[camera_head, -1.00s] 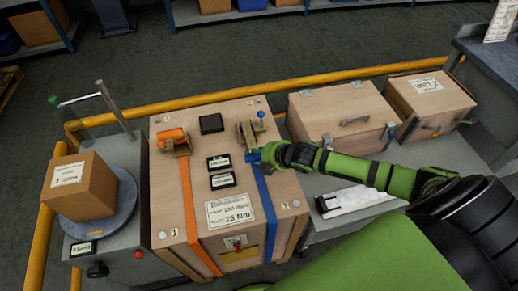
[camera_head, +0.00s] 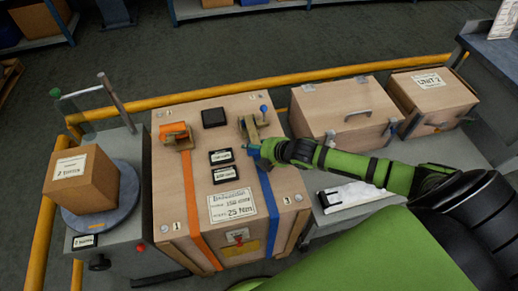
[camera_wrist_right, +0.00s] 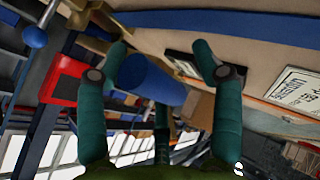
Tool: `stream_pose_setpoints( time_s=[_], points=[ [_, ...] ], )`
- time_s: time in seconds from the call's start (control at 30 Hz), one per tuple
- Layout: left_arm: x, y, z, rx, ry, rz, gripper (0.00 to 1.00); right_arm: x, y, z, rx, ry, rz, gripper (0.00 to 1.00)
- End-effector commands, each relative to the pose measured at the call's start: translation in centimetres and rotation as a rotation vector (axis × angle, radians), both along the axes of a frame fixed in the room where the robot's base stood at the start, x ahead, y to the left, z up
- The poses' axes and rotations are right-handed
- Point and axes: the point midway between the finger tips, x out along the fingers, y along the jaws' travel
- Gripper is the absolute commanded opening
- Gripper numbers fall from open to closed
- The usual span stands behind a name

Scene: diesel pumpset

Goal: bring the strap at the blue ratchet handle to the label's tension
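The blue strap (camera_head: 268,205) runs down the front right of a wooden crate (camera_head: 160,205) from a metal ratchet (camera_head: 249,130). A blue ball knob (camera_head: 264,108) stands on the ratchet; a blue ball also shows in the wrist view (camera_wrist_right: 35,37). My right gripper (camera_head: 257,154) is at the ratchet's near end. In the wrist view its green fingers (camera_wrist_right: 160,58) are apart around a blue cylindrical handle (camera_wrist_right: 150,80), with a gap at the right finger. A printed label (camera_head: 232,205) on the crate reads 25 Nm; its tension line is hard to read. My left gripper is out of view.
An orange strap (camera_head: 196,215) with its ratchet (camera_head: 177,135) is at the left. A black square (camera_head: 213,117) and two small displays (camera_head: 221,157) (camera_head: 226,174) lie between the straps. A latched box (camera_head: 330,110) stands right; a turntable (camera_head: 127,195) holds a carton (camera_head: 82,182) left.

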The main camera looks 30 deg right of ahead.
Motion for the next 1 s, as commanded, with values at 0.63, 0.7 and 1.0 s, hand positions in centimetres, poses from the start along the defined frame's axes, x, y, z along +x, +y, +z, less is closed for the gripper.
stream_pose_setpoints(
  time_s=[0.63,0.7,1.0],
  points=[
    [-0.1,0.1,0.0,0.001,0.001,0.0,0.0,-6.0,-1.8,5.2,-0.005,0.01,0.004,0.66],
    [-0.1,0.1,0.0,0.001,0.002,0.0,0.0,-6.8,-1.9,6.2,-0.004,0.007,0.007,0.66],
    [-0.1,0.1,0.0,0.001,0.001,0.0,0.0,-8.3,-2.5,8.1,-0.001,0.001,0.002,0.66]
  ],
)
